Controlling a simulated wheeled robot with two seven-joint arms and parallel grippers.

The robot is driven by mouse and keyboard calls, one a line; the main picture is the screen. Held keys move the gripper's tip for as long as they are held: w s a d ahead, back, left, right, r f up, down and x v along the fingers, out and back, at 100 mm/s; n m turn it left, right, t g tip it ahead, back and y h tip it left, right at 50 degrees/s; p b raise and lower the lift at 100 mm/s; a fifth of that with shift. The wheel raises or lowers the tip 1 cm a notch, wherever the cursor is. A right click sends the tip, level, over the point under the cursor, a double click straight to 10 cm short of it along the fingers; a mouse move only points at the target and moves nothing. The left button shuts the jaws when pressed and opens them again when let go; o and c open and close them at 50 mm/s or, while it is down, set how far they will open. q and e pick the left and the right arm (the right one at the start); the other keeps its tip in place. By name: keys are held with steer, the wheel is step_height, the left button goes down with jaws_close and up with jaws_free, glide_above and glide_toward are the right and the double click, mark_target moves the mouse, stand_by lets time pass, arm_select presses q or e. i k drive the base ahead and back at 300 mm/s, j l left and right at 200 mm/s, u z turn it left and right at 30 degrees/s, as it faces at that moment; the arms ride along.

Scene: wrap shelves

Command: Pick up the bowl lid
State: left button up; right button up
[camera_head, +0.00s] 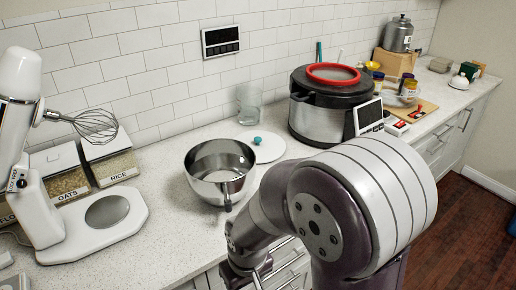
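A flat white round lid with a teal knob (265,148) lies on the counter, behind and to the right of a shiny metal bowl (218,176). I take it for the bowl lid; its left part is behind the bowl's rim. The bowl stands open on the counter with a handle or utensil at its front. My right arm comes in from the lower right, and its gripper (248,272) is low at the bottom edge, in front of the counter and apart from the lid. Its fingers are too small and cut off to read. My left gripper is out of view.
A large cooker (318,115) with a red ring on top stands right behind the lid. A glass (249,103) stands at the wall. A stand mixer (40,200) and grain containers (110,160) fill the left.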

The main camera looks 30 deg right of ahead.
mark_target(268, 147)
steer(key=l+u, duration=0.35)
steer(key=l, duration=0.15)
steer(key=l+u, duration=0.4)
steer(key=k+l+u, duration=0.1)
steer(key=l+u, duration=0.25)
steer(key=l, duration=0.2)
